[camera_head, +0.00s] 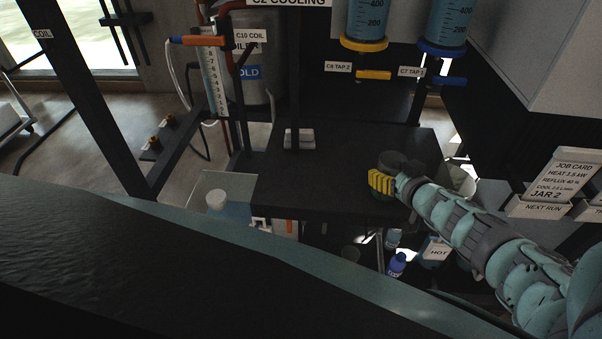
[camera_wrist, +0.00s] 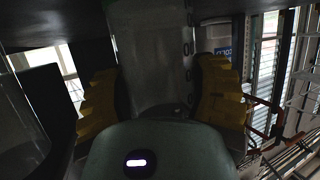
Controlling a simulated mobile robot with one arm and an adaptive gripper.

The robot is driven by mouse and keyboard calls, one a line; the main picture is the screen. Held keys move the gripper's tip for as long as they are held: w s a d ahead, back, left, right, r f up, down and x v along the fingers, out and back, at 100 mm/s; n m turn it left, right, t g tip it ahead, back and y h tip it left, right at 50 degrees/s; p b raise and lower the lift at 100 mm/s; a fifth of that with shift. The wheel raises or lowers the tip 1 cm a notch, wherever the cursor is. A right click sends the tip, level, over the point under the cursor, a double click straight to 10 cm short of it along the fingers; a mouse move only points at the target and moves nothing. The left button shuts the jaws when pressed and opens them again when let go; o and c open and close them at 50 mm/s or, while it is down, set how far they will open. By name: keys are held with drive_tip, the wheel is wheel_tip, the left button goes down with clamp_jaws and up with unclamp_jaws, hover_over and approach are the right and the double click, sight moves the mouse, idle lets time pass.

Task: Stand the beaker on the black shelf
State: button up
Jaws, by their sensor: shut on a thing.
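The black shelf (camera_head: 310,180) is a dark flat top in the middle of the head view. My gripper (camera_head: 381,182), with yellow finger pads, is over the right part of this shelf. In the wrist view my gripper (camera_wrist: 160,100) has one yellow pad on each side of a grey, see-through beaker (camera_wrist: 150,55) and is shut on it. In the head view the beaker is mostly hidden by my gripper. I cannot tell whether its base touches the shelf.
A small pale block (camera_head: 299,139) lies at the shelf's back left. Two blue-filled cylinders with taps (camera_head: 373,75) (camera_head: 453,80) hang above the back. A clear tank (camera_head: 222,190) stands left; bottles (camera_head: 396,264) are below. The shelf's front left is clear.

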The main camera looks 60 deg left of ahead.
drive_tip(key=shift+a, duration=0.1)
drive_tip(key=o, duration=1.4)
drive_tip(key=shift+c, duration=0.2)
